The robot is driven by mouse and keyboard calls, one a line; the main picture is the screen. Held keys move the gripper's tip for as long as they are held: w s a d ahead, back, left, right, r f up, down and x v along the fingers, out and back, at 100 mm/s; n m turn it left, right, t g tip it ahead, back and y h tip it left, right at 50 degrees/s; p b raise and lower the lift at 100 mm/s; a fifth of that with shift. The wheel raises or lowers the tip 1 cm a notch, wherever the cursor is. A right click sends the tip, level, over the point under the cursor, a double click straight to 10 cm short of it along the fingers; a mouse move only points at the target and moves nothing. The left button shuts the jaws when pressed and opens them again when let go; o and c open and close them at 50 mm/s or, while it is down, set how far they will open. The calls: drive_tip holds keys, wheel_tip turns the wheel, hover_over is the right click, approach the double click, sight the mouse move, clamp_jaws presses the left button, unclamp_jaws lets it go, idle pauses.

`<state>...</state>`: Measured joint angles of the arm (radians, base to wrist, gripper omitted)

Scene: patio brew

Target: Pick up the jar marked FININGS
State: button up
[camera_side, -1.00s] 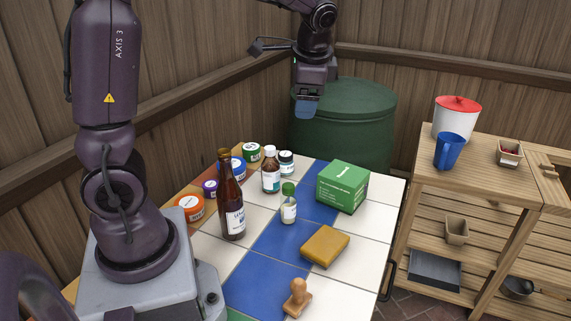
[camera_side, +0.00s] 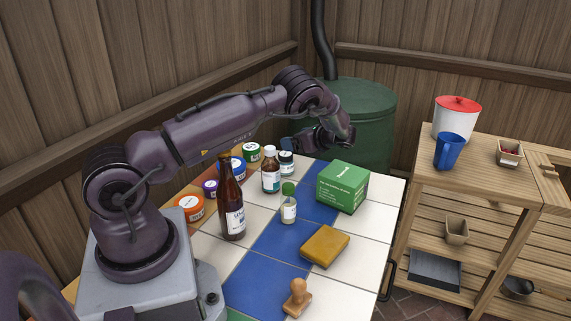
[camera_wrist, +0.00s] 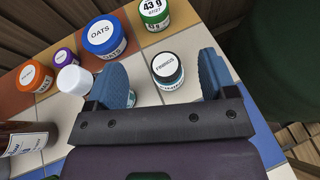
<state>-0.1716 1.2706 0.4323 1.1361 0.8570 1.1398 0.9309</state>
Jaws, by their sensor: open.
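The FININGS jar (camera_wrist: 167,68) has a black lid with a white disc reading FININGS in the wrist view. It stands upright on the tiled top; in the side view it is the small dark-lidded jar (camera_side: 286,164) behind the white-capped bottle. My gripper (camera_wrist: 160,72) is open, with one blue finger to the left of the jar and one to the right in the wrist view. The jar appears between the fingers, apart from both. In the side view my gripper (camera_side: 304,140) is above and behind the jar, partly hidden by my arm.
A white-capped bottle (camera_wrist: 76,81) stands close to the left finger. The OATS tub (camera_wrist: 103,34), a green-rimmed jar (camera_wrist: 154,14), an orange tub (camera_wrist: 30,78) and a tall brown bottle (camera_side: 231,200) crowd nearby. A green box (camera_side: 342,187) stands to the right.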

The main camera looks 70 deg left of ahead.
sight(287, 154)
wheel_tip(287, 154, down, 5)
drive_tip(key=shift+a+f, duration=0.1)
drive_tip(key=x, duration=0.4)
drive_tip(key=shift+s+a+f, duration=0.1)
drive_tip(key=shift+s+a, duration=0.15)
drive_tip(key=shift+a, duration=0.1)
drive_tip(key=c, duration=1.1)
drive_tip(key=shift+o, duration=0.2)
